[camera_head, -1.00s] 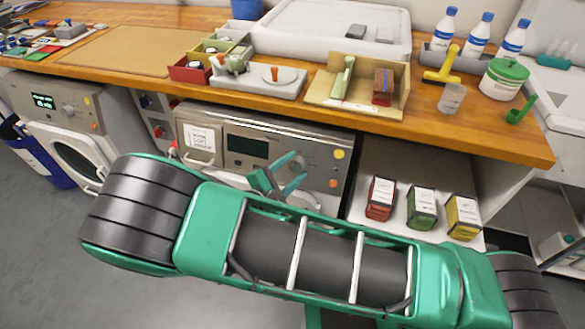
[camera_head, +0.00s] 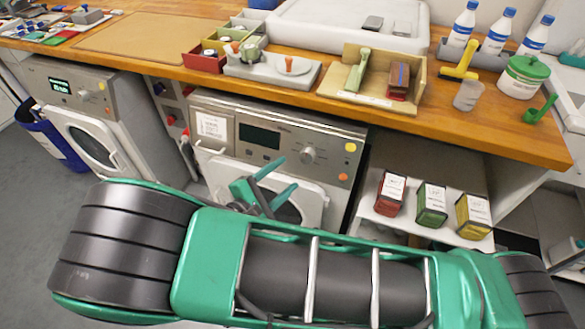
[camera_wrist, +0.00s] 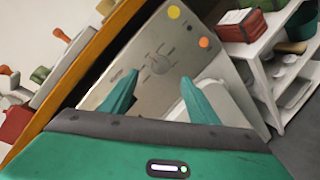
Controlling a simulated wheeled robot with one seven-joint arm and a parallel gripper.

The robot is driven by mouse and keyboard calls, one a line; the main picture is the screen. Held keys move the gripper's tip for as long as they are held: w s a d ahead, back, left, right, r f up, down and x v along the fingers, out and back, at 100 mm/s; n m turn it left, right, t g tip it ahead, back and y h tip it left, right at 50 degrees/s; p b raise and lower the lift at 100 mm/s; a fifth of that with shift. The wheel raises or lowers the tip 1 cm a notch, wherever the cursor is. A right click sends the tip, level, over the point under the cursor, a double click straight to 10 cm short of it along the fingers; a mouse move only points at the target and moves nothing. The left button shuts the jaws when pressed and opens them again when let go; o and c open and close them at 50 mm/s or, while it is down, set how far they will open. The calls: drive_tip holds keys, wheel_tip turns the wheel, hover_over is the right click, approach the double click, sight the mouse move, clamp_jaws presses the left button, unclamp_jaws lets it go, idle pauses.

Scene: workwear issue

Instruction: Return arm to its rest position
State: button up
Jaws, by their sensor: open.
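My gripper (camera_head: 270,188) is in front of the middle washing machine (camera_head: 262,140), below the wooden counter's front edge. Its two green fingers stand apart with nothing between them. In the wrist view my gripper (camera_wrist: 160,100) also shows open and empty, with the machine's grey control panel (camera_wrist: 150,62) behind it. My arm runs across the lower part of the head view and hides part of the floor and of the machine's lower front.
The wooden counter (camera_head: 440,122) bears a wooden tray (camera_head: 335,82), a grey fixture (camera_head: 270,72), bottles and a green-lidded tub (camera_head: 523,77). Red (camera_head: 390,193), green (camera_head: 432,204) and yellow (camera_head: 473,214) boxes stand on a low shelf.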

drive_tip(key=shift+s+a+r, duration=0.1)
drive_tip(key=shift+s+a, duration=0.25)
drive_tip(key=shift+s, duration=0.1)
drive_tip(key=w+d+r+m+g+y, duration=0.1)
drive_tip(key=d+r+m+g, duration=0.25)
drive_tip(key=d, duration=0.65)
drive_tip(key=w+d+r+m+g, duration=0.1)
drive_tip(key=d+r+m+g, duration=0.3)
drive_tip(key=d, duration=0.6)
drive_tip(key=w+d+r+m+g+y, duration=0.1)
drive_tip(key=d+r+m+g, duration=0.2)
drive_tip(key=d+m+g, duration=0.55)
drive_tip(key=s+d+r+m+t+y, duration=0.1)
drive_tip(key=s+d+r+m+y, duration=0.3)
drive_tip(key=s+d, duration=0.85)
drive_tip(key=s+d+r+m+t+y, duration=0.2)
drive_tip(key=s+d+r+m+y, duration=0.1)
drive_tip(key=s, duration=0.8)
wheel_tip(320, 180, up, 2)
drive_tip(key=shift+d+r+m+y, duration=0.2)
drive_tip(key=shift+m+y, duration=0.3)
drive_tip(key=shift+m, duration=0.3)
